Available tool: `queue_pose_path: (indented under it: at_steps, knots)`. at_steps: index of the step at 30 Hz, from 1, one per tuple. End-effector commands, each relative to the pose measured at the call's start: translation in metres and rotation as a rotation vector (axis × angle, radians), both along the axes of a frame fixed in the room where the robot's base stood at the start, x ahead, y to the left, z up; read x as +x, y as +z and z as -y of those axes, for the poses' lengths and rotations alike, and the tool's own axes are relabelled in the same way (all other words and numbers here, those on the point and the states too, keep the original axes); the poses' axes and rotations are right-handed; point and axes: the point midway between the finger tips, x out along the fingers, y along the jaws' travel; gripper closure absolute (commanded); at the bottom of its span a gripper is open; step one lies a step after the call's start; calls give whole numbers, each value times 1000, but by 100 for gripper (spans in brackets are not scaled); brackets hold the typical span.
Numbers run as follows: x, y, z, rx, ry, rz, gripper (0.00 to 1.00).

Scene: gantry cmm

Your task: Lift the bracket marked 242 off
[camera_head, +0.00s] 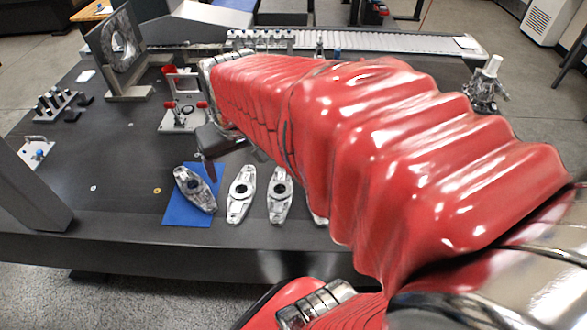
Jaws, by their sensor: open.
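Several silver metal brackets with dark centre holes lie in a row near the front edge of the dark table. One bracket (196,188) lies tilted on a blue mat (187,217). A second bracket (241,194) and a third bracket (280,197) lie to its right on the bare table. A sliver of another bracket (318,216) shows beside my red-sleeved arm, which hides the rest. No number can be read on any bracket, so I cannot tell which is 242. My gripper (210,170) is open and points down above the blue mat's upper right, behind the first bracket.
A red-clamped fixture (182,116) stands behind my gripper. A rack of pegs (55,104) and a small plate with a blue knob (37,153) are at left. The table's left front is mostly clear.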

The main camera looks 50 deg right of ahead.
Motion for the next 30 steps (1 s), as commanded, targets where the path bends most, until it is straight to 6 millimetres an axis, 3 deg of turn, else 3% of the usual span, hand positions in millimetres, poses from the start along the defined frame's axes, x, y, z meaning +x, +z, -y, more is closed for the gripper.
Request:
queue_pose_path:
  at_steps: [11,21,27,30]
  knots:
    - [9,-51,104,51,-201,-120,21]
    - [-13,-113,198,119,-375,-211,21]
    - [-34,-146,238,157,-451,-248,21]
    - [-39,-154,247,167,-470,-256,21]
